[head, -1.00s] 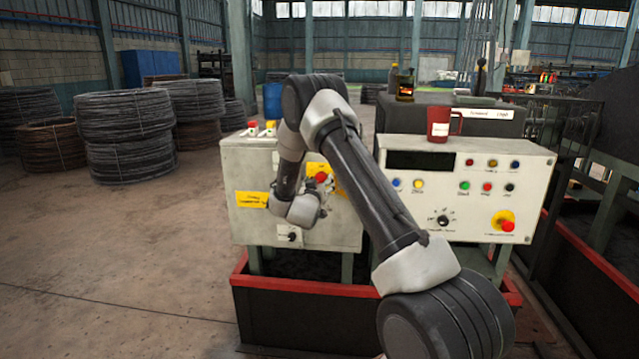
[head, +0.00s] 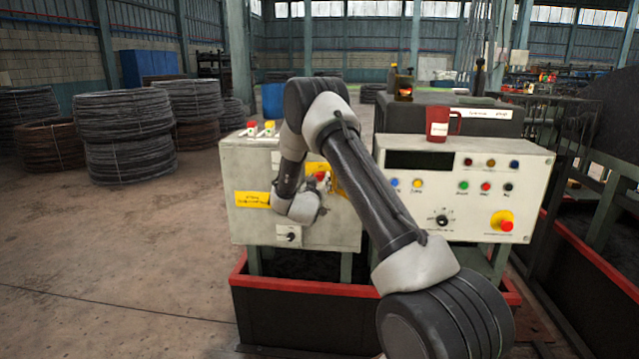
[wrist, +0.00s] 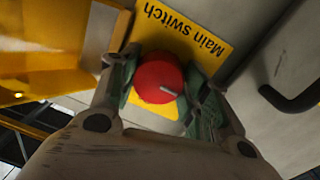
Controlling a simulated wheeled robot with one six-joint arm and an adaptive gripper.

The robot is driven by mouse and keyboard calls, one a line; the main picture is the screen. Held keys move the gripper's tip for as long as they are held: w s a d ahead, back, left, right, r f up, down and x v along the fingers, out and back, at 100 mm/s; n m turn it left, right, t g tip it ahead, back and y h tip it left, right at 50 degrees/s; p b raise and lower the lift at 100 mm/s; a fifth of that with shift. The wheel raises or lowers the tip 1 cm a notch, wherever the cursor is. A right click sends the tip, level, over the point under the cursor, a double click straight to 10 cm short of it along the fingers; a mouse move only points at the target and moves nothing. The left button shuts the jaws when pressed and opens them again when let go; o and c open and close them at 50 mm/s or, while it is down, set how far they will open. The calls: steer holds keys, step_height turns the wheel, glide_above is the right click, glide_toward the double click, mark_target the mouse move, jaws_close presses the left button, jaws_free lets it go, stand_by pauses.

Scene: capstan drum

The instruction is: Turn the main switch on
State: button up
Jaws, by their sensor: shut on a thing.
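The main switch is a round red knob (wrist: 158,78) with a short pale pointer mark, on a yellow plate lettered "Main switch" (wrist: 185,30). In the wrist view the plate's lettering is upside down and the pointer lies nearly level, slanting down to the right. My gripper (wrist: 160,85) has one finger on each side of the knob and is shut on it. In the head view the red knob (head: 320,176) shows just beside my wrist on the left grey cabinet (head: 245,220). My fingers are hidden there behind the wrist.
A black handle (wrist: 290,98) stands out from the panel to the right in the wrist view. In the head view a control panel (head: 470,210) with lamps, buttons and a red emergency button (head: 506,225) stands to the right. A red mug (head: 438,125) sits on top.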

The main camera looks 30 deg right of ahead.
steer(key=m, duration=0.4)
steer(key=shift+m, duration=0.4)
steer(key=m, duration=0.4)
steer(key=shift+y, duration=0.4)
steer(key=m, duration=0.4)
steer(key=shift+m, duration=0.3)
steer(key=shift+r+m+y, duration=0.1)
steer(key=shift+m+y, duration=0.2)
steer(key=shift+m, duration=1.5)
steer(key=o, duration=1)
